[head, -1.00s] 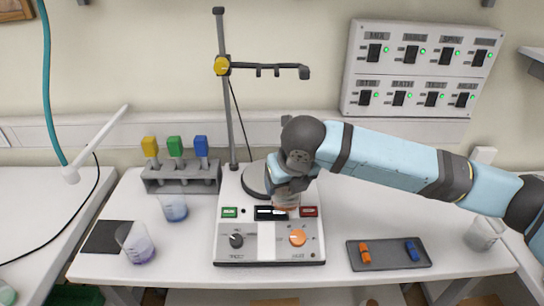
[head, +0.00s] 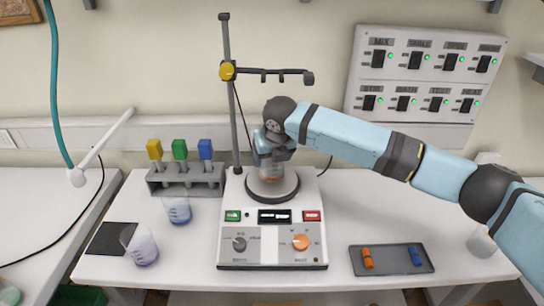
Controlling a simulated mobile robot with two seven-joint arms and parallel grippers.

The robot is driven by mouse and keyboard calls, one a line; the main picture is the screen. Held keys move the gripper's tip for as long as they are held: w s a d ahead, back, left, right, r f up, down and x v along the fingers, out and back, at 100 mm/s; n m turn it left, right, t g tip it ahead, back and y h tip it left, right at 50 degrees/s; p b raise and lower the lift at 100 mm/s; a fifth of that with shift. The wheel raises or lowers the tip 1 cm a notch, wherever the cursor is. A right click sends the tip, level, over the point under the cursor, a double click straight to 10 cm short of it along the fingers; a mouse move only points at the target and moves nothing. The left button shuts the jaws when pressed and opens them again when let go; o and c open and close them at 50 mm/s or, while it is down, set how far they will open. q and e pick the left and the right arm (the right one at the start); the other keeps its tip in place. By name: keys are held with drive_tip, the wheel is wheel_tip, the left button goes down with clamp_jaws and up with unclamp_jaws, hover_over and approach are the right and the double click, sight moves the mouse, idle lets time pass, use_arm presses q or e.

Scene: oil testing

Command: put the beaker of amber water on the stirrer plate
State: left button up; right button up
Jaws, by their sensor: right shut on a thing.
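The beaker of amber water (head: 270,174) is in my right gripper (head: 271,160), which is shut on it. The beaker is upright over the round dark stirrer plate (head: 288,190) on top of the white stirrer unit (head: 270,247). I cannot tell whether its base touches the plate. The gripper and wrist hide the upper part of the beaker. My left gripper is not in view.
A beaker of blue liquid (head: 179,211) and a beaker of purple liquid (head: 141,246) stand left of the stirrer. A rack (head: 186,188) with coloured-top items stands behind them. A clamp stand (head: 231,110) rises behind the plate. A dark tray (head: 391,268) and a clear beaker (head: 481,240) are at right.

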drive_tip(key=shift+d+f, duration=0.1)
drive_tip(key=shift+f, duration=0.1)
drive_tip(key=shift+f, duration=0.1)
drive_tip(key=o, duration=1.1)
drive_tip(key=shift+c, duration=0.2)
drive_tip(key=shift+r, duration=0.25)
drive_tip(key=a+v, duration=0.1)
drive_tip(key=v, duration=0.6)
drive_tip(key=shift+d, duration=0.5)
drive_tip(key=shift+s, duration=0.15)
